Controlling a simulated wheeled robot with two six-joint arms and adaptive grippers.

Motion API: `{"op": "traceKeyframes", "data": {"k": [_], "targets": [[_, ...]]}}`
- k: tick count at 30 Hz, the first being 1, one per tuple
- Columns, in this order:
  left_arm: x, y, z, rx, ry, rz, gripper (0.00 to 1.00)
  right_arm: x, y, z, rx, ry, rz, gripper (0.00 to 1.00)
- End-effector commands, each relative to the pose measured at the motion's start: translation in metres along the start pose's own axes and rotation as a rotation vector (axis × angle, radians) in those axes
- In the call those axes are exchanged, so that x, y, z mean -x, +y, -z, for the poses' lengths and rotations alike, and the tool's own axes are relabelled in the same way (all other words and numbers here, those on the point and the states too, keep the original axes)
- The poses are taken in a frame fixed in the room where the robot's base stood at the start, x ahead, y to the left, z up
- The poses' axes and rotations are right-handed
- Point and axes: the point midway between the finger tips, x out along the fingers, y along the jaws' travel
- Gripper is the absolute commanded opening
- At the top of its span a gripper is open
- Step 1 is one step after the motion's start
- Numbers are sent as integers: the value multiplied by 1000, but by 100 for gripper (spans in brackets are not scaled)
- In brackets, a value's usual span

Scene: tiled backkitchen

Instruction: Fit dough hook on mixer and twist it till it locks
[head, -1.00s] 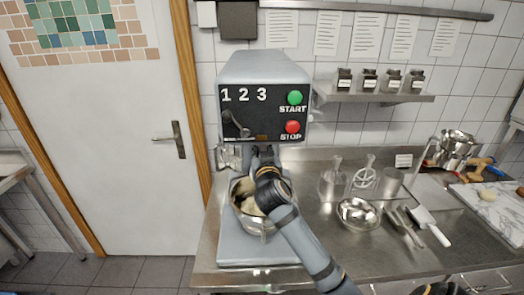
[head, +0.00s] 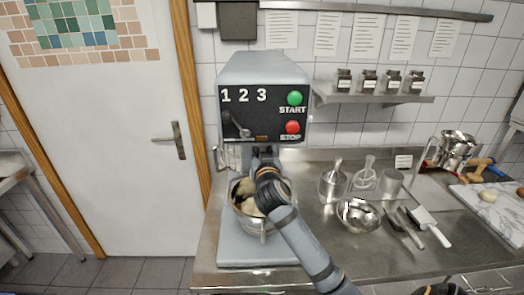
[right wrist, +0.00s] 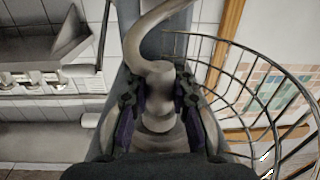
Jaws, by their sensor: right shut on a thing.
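The mixer (head: 263,72) is a grey-blue stand machine with a black front panel at the left end of the steel counter. Its steel bowl (head: 262,227) sits below the head with pale dough inside. My right gripper (head: 265,153) is under the mixer head, above the bowl. In the right wrist view the right gripper (right wrist: 160,100) is shut around the thick shank of the grey dough hook (right wrist: 140,42), whose curved end shows at the top. The mixer's socket is hidden, so I cannot tell whether the shank is seated.
A wire guard (right wrist: 255,75) curves close beside the gripper. Right of the mixer are a glossy bowl (head: 358,214), metal containers with tools (head: 333,183), and a white-handled scraper (head: 431,226). A shelf (head: 375,97) holds several jars. The counter's front strip is mostly clear.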

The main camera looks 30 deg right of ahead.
Motion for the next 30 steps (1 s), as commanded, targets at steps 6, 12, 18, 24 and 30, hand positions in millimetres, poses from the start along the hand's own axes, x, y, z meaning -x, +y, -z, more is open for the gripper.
{"op": "traceKeyframes", "data": {"k": [6, 12, 18, 24, 30], "targets": [[-5, 0, 0, 0, 0, 0, 45, 0, 0, -1, -3, 2, -33, 0], [-10, 1, -1, 0, 0, 0, 45, 0, 0, 0, -3, 2, -76, 0], [-14, 1, -2, 0, 0, 0, 45, 0, 1, 0, -3, 3, -111, 0], [-14, 1, -2, 0, 0, 0, 45, 0, 1, 1, -2, 2, -121, 30], [-14, 1, -2, 0, 0, 0, 45, 0, 1, 0, -1, 1, -121, 48]]}}
